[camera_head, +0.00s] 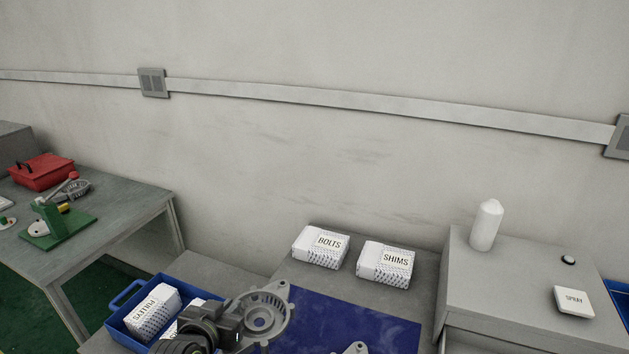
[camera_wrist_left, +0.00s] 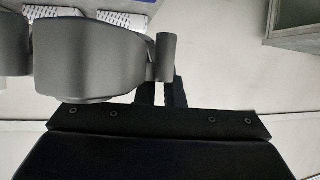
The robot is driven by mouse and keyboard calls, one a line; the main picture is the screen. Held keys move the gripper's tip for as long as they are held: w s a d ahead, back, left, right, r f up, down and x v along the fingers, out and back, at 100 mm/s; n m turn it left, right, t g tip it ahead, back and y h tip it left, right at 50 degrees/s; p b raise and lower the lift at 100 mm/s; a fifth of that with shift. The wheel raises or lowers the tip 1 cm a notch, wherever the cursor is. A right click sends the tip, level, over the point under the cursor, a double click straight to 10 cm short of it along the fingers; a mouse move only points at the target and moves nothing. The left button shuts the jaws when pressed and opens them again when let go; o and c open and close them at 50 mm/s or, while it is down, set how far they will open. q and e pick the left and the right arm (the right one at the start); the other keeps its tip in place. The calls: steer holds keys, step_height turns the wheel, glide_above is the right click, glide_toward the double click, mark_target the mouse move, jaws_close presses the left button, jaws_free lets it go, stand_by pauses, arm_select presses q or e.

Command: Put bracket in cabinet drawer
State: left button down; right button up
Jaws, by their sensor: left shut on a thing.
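The grey cabinet (camera_head: 520,262) stands at the right of the head view. My right gripper is not in view.
On the bench stand a BOLTS box (camera_head: 320,247), a SHIMS box (camera_head: 385,264) and a blue bin (camera_head: 122,318) with boxes. A grey part (camera_head: 355,348) lies on the blue mat (camera_head: 345,318).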

arm_select(q)
steer(key=shift+y, duration=0.3)
steer(key=r, duration=0.2)
steer(key=r+b, duration=0.1)
steer(key=r, duration=0.2)
steer(key=w+r, duration=0.1)
steer(key=r, duration=0.1)
steer(key=shift+d+r+b, duration=0.1)
steer(key=shift+r+b, duration=0.2)
steer(key=shift+b, duration=0.1)
steer(key=s+r+n+y+b, duration=0.1)
steer(key=s+r+b, duration=0.1)
steer(key=r, duration=0.5)
steer(key=shift+s+a+r+n, duration=0.25)
steer(key=shift+s+a+n, duration=0.15)
steer(key=shift+s, duration=0.25)
